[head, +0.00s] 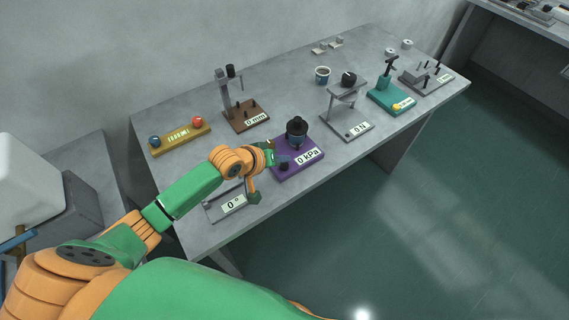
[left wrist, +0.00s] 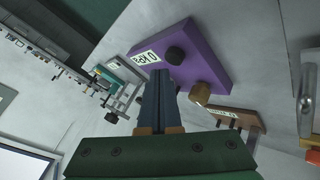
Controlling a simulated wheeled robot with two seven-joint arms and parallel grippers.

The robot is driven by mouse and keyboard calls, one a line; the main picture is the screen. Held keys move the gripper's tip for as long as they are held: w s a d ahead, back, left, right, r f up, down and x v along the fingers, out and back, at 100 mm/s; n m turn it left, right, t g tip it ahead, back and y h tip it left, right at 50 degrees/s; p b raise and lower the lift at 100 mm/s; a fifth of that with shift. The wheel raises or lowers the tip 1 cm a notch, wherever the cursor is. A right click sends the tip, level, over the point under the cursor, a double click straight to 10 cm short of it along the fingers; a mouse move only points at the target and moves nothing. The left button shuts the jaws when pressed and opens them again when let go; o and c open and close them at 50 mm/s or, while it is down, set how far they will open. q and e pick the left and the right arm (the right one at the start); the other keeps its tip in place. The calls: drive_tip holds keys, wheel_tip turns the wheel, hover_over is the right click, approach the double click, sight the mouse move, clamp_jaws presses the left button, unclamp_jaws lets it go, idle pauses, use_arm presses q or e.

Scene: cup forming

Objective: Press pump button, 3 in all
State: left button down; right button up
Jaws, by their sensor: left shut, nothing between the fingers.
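The purple pump base (head: 312,166) stands on the table with a "0 kPa" display (head: 309,157). A black cylindrical unit (head: 297,129) rises at its back, and a dark round button (head: 284,166) sits near its front left corner. My left gripper (head: 283,159) is shut and empty, its fingers right at the button. In the left wrist view, the dark fingers (left wrist: 157,75) point at the purple base (left wrist: 205,58), with tips just beside the black button (left wrist: 175,55). I cannot tell whether they touch it. My right gripper is not in view.
A "0°" device (head: 233,205) lies below my left wrist. A brown-based stand (head: 246,117) and a yellow bar with two balls (head: 180,137) are behind. A grey stand (head: 347,126), a teal device (head: 391,99) and a cup (head: 322,75) are to the right.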

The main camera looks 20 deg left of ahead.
sight(282, 168)
use_arm(q)
drive_tip(key=shift+f, duration=0.1)
idle(0.5)
drive_tip(key=shift+f, duration=0.3)
drive_tip(key=shift+f+b, duration=0.35)
drive_tip(key=shift+f, duration=0.2)
idle(0.6)
drive_tip(key=shift+r+p, duration=0.95)
drive_tip(key=shift+p, duration=0.2)
drive_tip(key=shift+r, duration=0.1)
wheel_tip(282, 168, up, 5)
drive_tip(key=p, duration=0.5)
drive_tip(key=shift+p, duration=0.4)
